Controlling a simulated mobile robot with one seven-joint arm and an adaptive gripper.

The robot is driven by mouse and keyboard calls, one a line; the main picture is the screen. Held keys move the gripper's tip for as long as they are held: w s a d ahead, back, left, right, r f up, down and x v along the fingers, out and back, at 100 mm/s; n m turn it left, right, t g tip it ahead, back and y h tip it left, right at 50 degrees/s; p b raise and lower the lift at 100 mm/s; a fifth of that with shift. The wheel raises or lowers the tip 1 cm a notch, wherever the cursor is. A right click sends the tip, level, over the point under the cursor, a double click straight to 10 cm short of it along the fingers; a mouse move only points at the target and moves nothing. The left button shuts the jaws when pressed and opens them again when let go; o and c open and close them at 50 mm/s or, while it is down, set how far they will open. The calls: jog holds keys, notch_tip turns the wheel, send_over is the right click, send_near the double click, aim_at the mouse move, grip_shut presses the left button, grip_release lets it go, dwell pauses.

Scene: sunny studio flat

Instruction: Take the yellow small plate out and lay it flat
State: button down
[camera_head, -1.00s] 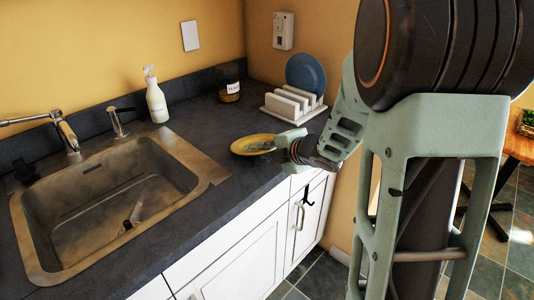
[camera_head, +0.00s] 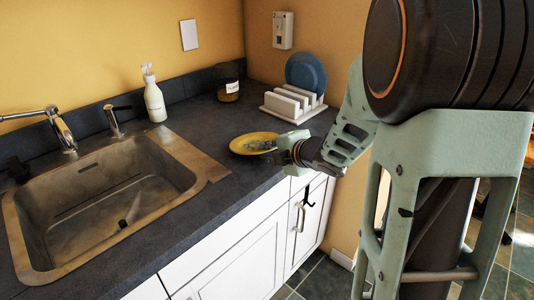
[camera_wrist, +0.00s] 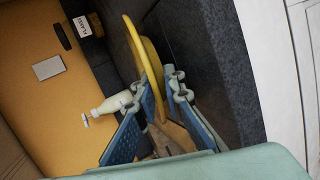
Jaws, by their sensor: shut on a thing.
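The yellow small plate (camera_head: 241,146) is close over or on the dark counter in front of the dish rack; whether it touches the counter is hard to tell. Its face is turned up and looks nearly level. My gripper (camera_head: 272,148) is shut on its right rim, reaching in from the right. In the wrist view the plate (camera_wrist: 150,62) shows nearly edge-on as a thin yellow band between the two blue finger pads of my gripper (camera_wrist: 158,112). The white dish rack (camera_head: 289,103) stands behind it and holds a blue plate (camera_head: 305,72) upright in its rear part.
A steel sink (camera_head: 100,200) lies to the left. A white soap bottle (camera_head: 155,103) and a labelled jar (camera_head: 228,90) stand near the back wall. The counter (camera_head: 205,122) between sink and rack is clear. White cabinets (camera_head: 240,245) are below its front edge.

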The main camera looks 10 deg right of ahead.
jog(key=shift+f+b, duration=0.15)
jog(key=shift+b, duration=0.8)
jog(key=c, duration=2)
grip_release()
jog(key=shift+o, duration=0.3)
jog(key=shift+s+f+b, duration=0.1)
jog(key=shift+f+b, duration=0.3)
jog(key=shift+f, duration=0.1)
jog(key=shift+s+d, duration=0.45)
jog(key=shift+s, duration=0.65)
jog(key=shift+s+d, duration=0.4)
jog(key=shift+s, duration=0.7)
jog(key=shift+s+d, duration=0.45)
jog(key=shift+s, duration=0.65)
jog(key=shift+r+p, duration=2.45)
jog(key=shift+r, duration=0.15)
